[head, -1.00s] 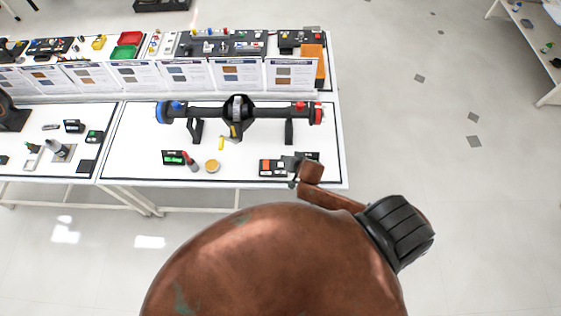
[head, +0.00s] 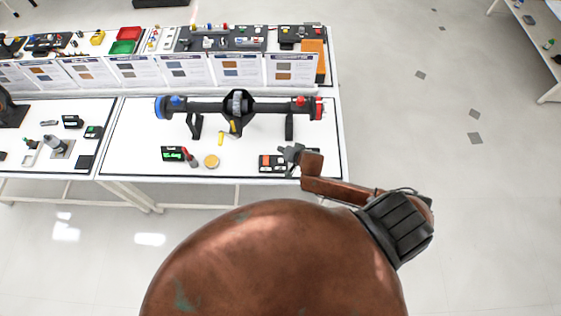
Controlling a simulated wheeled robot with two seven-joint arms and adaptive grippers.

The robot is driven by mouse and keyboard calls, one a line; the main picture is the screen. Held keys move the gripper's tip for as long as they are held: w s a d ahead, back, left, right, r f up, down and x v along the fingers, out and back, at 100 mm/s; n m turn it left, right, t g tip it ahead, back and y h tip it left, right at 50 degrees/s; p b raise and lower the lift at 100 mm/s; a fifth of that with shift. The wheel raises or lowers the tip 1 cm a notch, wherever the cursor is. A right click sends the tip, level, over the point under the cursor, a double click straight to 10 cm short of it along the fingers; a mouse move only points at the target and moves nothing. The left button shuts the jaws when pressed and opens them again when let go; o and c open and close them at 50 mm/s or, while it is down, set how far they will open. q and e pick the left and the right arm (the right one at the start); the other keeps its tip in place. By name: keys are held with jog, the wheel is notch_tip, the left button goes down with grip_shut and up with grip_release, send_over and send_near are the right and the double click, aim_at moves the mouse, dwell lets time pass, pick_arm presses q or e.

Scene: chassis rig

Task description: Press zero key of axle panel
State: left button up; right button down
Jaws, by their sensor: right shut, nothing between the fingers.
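The axle (head: 205,107) stands on its stands on the white bench, with a blue left end and a red right end. A black panel with an orange-red patch (head: 266,160) lies in front of its right side. My right gripper (head: 286,155) is shut and empty, over the right part of this panel and hiding it. I cannot tell whether it touches the panel. The zero key cannot be made out. A second black box with a green display (head: 172,154) lies further left. My left gripper is not in view.
A red-tipped tool (head: 190,159), a round tan disc (head: 211,161) and a yellow piece (head: 220,139) lie between the two boxes. Upright printed cards (head: 237,70) line the back.

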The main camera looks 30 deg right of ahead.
aim_at(282, 161)
notch_tip(282, 161, down, 7)
jog(key=b, duration=0.5)
jog(key=shift+r, duration=0.2)
jog(key=shift+f+b, duration=0.3)
jog(key=shift+b, duration=0.15)
dwell(0.6)
jog(key=shift+f, duration=0.45)
jog(key=shift+f, duration=0.45)
dwell(0.5)
jog(key=shift+r, duration=0.1)
dwell(0.3)
jog(key=shift+r+p, duration=0.8)
jog(key=shift+p, duration=0.05)
jog(key=shift+r, duration=0.1)
